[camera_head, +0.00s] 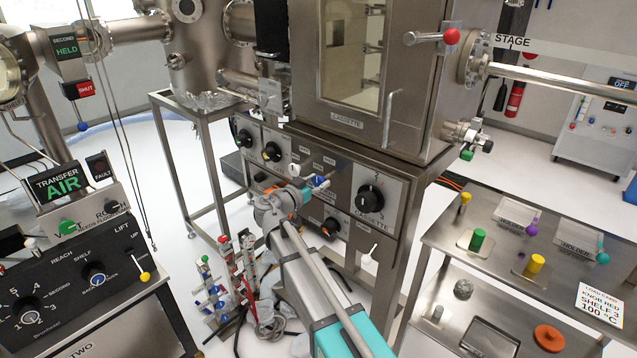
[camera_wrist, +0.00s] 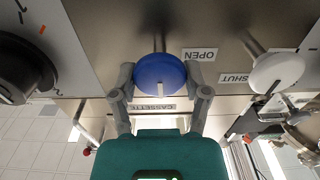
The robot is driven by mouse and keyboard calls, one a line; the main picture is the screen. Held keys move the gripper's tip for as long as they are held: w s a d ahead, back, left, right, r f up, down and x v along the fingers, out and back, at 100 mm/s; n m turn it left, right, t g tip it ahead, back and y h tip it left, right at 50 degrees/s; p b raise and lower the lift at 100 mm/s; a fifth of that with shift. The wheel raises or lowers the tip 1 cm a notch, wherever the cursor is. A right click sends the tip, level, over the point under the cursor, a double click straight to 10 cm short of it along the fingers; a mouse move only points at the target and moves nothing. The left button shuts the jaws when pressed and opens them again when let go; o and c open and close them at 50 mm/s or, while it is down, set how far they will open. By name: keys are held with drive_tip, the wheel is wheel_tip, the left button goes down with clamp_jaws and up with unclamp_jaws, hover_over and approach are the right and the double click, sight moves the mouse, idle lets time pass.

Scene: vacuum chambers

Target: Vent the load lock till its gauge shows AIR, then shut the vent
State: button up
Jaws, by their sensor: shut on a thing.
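In the wrist view my gripper (camera_wrist: 160,88) is shut on a blue knob (camera_wrist: 158,72), one finger on each side. The knob has a white pointer mark on its lower part. An OPEN label (camera_wrist: 199,55) is just right of it, and a CASSETTE label (camera_wrist: 153,107) lies below. In the head view my gripper (camera_head: 306,188) is at the front panel under the glass-doored chamber (camera_head: 352,60); the blue knob (camera_head: 320,182) shows partly there. A display marked TRANSFER (camera_head: 60,187) at left reads AIR in green. I cannot make out a gauge marked load lock.
A white knob (camera_wrist: 277,72) beside a SHUT label (camera_wrist: 236,79) is close right of my gripper. A large black dial (camera_wrist: 22,75) is at left. In the head view, a steel cart (camera_head: 455,235) with coloured knobs stands right, and a control console (camera_head: 75,300) left.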

drive_tip(key=shift+n, duration=0.3)
drive_tip(key=n, duration=1.2)
drive_tip(key=shift+f, duration=0.1)
drive_tip(key=n, duration=0.5)
drive_tip(key=shift+f, duration=0.1)
drive_tip(key=o, duration=1.1)
drive_tip(key=shift+w, duration=0.1)
drive_tip(key=shift+o, duration=0.2)
